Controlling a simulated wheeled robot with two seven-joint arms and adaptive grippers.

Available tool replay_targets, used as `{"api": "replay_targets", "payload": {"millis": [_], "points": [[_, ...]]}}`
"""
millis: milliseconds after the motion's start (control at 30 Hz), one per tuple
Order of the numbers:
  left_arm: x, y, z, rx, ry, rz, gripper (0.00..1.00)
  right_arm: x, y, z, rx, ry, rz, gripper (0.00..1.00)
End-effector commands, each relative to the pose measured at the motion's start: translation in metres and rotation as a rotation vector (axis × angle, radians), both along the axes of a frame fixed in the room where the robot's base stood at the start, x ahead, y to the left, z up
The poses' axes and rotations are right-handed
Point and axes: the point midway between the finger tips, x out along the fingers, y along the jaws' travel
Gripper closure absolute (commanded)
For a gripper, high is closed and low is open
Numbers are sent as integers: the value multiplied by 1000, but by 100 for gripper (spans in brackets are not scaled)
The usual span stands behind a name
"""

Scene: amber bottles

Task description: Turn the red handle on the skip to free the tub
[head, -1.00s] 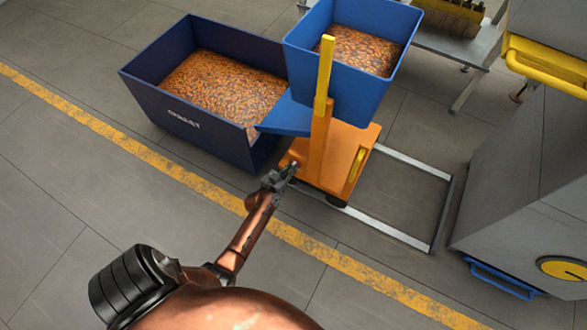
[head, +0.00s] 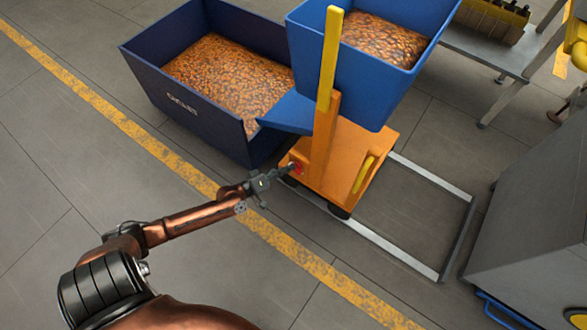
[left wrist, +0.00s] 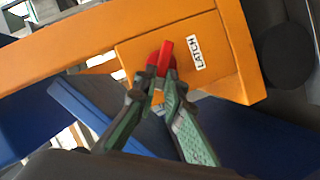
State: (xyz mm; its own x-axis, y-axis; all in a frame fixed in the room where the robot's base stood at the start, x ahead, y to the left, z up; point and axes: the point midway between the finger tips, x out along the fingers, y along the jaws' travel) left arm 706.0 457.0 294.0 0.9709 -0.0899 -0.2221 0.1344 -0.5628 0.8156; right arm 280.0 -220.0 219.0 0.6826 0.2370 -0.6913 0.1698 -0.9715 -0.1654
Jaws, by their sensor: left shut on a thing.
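The red handle (left wrist: 165,56) sits on the orange latch box (left wrist: 222,62), beside a white label reading LATCH. My left gripper (left wrist: 158,78) is shut on the handle, with its fingertips on either side of it. In the head view, my left gripper (head: 281,173) reaches the side of the orange cart (head: 345,165), where a bit of the red handle (head: 297,167) shows. The blue tub (head: 357,85), filled with small brownish pieces, sits upright on top of the cart behind a yellow upright bar (head: 330,60). My right gripper is not in view.
A dark blue skip (head: 195,125) with similar pieces stands left of the cart. A grey metal frame (head: 440,195) lies on the floor to the right. A grey machine (head: 530,200) stands at the right edge. Floor in front is clear, with a yellow line (head: 120,120).

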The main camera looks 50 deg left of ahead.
Motion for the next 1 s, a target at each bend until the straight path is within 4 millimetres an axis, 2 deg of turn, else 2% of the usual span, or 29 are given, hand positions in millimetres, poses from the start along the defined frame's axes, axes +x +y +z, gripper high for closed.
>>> {"api": "replay_targets", "payload": {"millis": [33,600,1000], "points": [[-1,2,-5,-23,0,-6,100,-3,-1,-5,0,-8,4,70],[-1,7,-12,-447,-107,5,100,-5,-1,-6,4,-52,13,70],[-1,8,-15,-597,-142,6,100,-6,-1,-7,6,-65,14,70]]}}
